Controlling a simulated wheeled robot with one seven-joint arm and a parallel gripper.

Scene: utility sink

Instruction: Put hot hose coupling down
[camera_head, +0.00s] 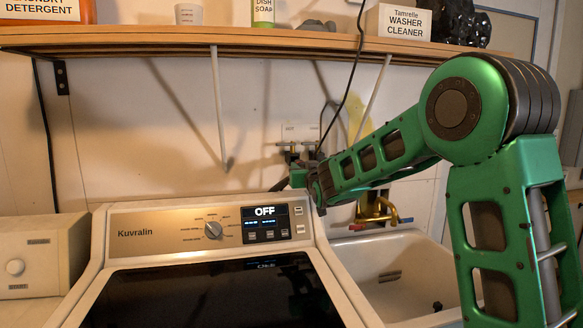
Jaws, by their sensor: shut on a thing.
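My green arm reaches from the right to behind the washer's control panel. My gripper (297,179) is small and partly hidden there, just below the wall valves (291,152). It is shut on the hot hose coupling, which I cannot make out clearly. A short dark piece (280,185) shows at the gripper's left, above the panel's top edge. The valve box (300,131) on the wall has a label above its left valve, too small to read surely.
The washer (155,234) stands in front, its display reading OFF. A white utility sink (419,275) with a brass faucet (376,210) is at the right, partly behind my arm. A loaded wooden shelf (150,37) runs above. A dark cord (352,75) hangs from it.

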